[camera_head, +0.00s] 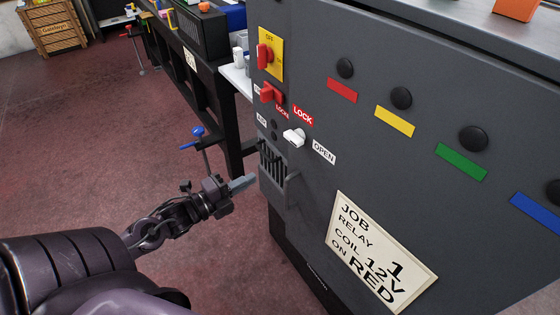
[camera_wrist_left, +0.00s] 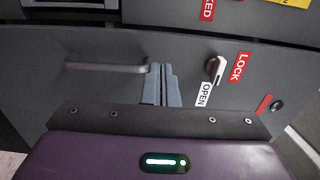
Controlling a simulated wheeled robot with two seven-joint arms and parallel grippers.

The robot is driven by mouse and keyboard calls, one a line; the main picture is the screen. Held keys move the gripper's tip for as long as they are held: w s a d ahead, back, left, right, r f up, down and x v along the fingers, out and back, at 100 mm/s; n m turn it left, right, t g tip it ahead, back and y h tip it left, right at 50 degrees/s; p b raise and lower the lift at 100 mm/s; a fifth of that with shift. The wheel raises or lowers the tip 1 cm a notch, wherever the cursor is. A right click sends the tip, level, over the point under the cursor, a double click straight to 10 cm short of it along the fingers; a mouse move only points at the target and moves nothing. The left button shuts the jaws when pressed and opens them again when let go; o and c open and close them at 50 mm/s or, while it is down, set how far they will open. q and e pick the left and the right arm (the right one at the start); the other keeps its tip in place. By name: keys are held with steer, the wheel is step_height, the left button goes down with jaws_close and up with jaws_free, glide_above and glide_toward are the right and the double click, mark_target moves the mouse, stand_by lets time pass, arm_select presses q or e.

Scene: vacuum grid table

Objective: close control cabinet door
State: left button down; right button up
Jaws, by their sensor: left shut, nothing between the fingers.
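The dark grey control cabinet (camera_head: 350,150) fills the right of the head view. Its front carries a white latch knob (camera_head: 293,136) beside LOCK and OPEN labels; the knob also shows in the wrist view (camera_wrist_left: 214,68). A grey bar handle (camera_wrist_left: 105,67) is on the front, left of my fingers in the wrist view. My left gripper (camera_head: 246,183) is shut and empty, its fingertips close to the cabinet's lower left edge, by the vent slots. In the wrist view the fingers (camera_wrist_left: 165,88) lie between handle and knob. I cannot tell whether they touch, or how far the door stands open.
A red rotary switch (camera_head: 265,57) on a yellow plate and a second red switch (camera_head: 270,93) sit above the knob. A paper job note (camera_head: 383,252) is on the front. A dark workbench (camera_head: 215,90) with a blue-handled clamp (camera_head: 197,133) stands behind. Red floor is open at left.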

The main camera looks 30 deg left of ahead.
mark_target(289, 158)
arm_select(q)
steer(key=x, duration=1)
steer(key=shift+w+d, duration=0.15)
steer(key=shift+w, duration=0.2)
